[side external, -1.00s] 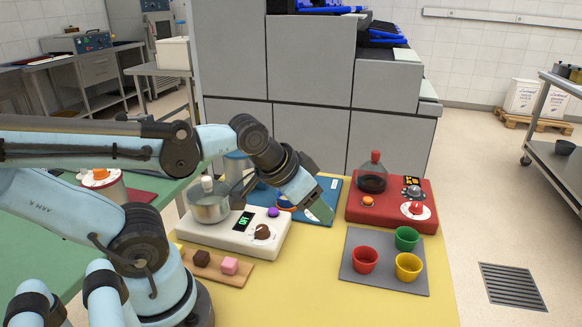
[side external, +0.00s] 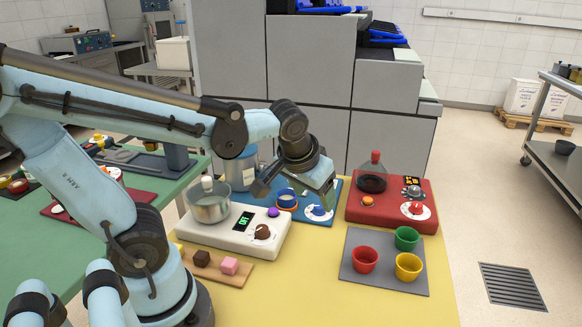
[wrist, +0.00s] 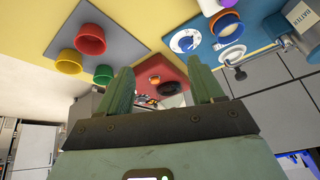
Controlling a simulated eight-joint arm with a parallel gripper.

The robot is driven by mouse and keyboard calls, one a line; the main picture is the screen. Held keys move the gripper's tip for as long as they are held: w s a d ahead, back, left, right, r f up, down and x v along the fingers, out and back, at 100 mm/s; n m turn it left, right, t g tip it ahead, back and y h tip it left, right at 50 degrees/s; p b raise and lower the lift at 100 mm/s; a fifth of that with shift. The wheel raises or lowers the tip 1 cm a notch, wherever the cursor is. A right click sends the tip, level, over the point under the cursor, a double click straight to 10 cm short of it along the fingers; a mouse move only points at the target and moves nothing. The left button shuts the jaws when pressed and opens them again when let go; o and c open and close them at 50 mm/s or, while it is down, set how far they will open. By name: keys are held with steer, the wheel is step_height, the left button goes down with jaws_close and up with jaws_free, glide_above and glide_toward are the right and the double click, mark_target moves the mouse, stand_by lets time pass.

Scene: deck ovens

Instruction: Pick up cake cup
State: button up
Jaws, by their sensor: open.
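Three plain cups stand on a grey mat (side external: 357,275) at the right front: a red cup (side external: 364,260), a yellow cup (side external: 408,267) and a green cup (side external: 406,239). All three are upright. They also show in the upper left of the wrist view as red (wrist: 90,38), yellow (wrist: 69,62) and green (wrist: 103,75). My gripper (side external: 327,192) is raised over the blue board, behind and left of the cups. In the wrist view its two fingers (wrist: 161,82) stand apart with nothing between them, pointing towards the red unit and touching no cup.
A red unit (side external: 360,213) with a flask stands behind the mat. A white scale (side external: 235,235) bears a pot (side external: 208,203). Brown and pink cubes sit on a wooden board (side external: 237,279).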

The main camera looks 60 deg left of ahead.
mark_target(280, 195)
steer(key=w+a+f+n+g+y, duration=0.2)
steer(key=a+n+y, duration=0.1)
steer(key=n, duration=0.2)
steer(key=w+a+f+n+g+y, duration=0.2)
steer(key=a+n+g+y, duration=0.1)
steer(key=n, duration=0.2)
steer(key=w+a+f+n+g+y, duration=0.1)
steer(key=a+f+n+g+y, duration=0.1)
steer(key=n, duration=0.4)
steer(key=shift+w+a+f+g+y, duration=0.2)
steer(key=shift+a+f+g, duration=0.1)
steer(key=shift+a, duration=0.1)
steer(key=shift+w+a+f+g+y, duration=0.2)
steer(key=shift+a+g, duration=0.1)
steer(key=shift+a, duration=0.1)
steer(key=shift+s+a+f+n+g, duration=0.15)
steer(key=shift+f+n+g, duration=0.4)
steer(key=shift+n, duration=0.55)
steer(key=shift+s+a+f+n+y, duration=0.2)
steer(key=shift+a+f+n+y, duration=0.05)
steer(key=shift+n+y, duration=0.05)
steer(key=x, duration=0.6)
steer(key=shift+s+a+f, duration=0.1)
steer(key=shift+s+a, duration=0.05)
steer(key=shift+a, duration=0.2)
steer(key=c, duration=0.8)
steer(key=shift+o, duration=0.2)
